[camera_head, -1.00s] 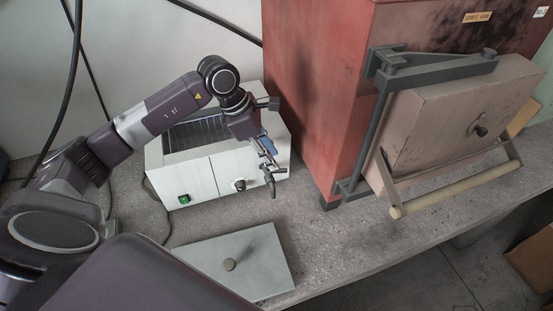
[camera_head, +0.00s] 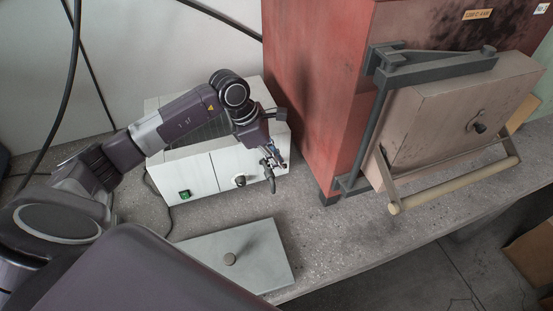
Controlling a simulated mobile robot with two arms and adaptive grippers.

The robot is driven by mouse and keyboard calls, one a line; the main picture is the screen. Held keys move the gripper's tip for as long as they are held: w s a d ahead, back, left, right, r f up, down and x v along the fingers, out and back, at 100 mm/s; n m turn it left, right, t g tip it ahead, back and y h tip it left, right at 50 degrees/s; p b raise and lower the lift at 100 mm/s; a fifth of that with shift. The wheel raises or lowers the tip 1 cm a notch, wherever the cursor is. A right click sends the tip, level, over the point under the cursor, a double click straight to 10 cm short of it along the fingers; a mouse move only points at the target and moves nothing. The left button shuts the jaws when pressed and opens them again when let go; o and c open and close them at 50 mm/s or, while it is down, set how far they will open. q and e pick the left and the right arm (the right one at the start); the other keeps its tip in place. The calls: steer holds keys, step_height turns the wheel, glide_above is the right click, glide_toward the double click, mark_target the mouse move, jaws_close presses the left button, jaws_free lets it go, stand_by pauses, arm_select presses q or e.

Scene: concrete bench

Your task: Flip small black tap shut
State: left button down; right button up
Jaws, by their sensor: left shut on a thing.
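The small black tap (camera_head: 269,176) sticks out from the front of a white bath-like box (camera_head: 208,176), near its right end. Its dark spout hangs down over the bench. My left gripper (camera_head: 272,160) is at the top of the tap and shut on its small lever. The fingers hide most of the lever, so its exact angle cannot be told. My right gripper is not in view.
A grey lid with a knob (camera_head: 240,251) lies on the bench in front of the box. A red furnace (camera_head: 320,90) with a thick door and wooden handle bar (camera_head: 455,186) stands close on the right. Bare bench (camera_head: 335,240) lies between lid and furnace.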

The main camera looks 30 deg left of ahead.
arm_select(q)
steer(key=shift+w+a+f+n+b, duration=0.1)
steer(key=shift+f+n+b, duration=0.05)
steer(key=shift+n+b, duration=0.35)
steer(key=shift+w+n+t+y+b, duration=0.1)
steer(key=shift+n+t+y+b, duration=0.25)
steer(key=shift+n+b, duration=0.2)
steer(key=shift+a+n+y+b, duration=0.1)
steer(key=shift+n+y+b, duration=0.15)
steer(key=shift+n+b, duration=0.25)
steer(key=shift+r, duration=0.2)
steer(key=c, duration=2)
jaws_free()
steer(key=shift+t, duration=0.25)
steer(key=v, duration=1.2)
steer(key=shift+w+a, duration=0.1)
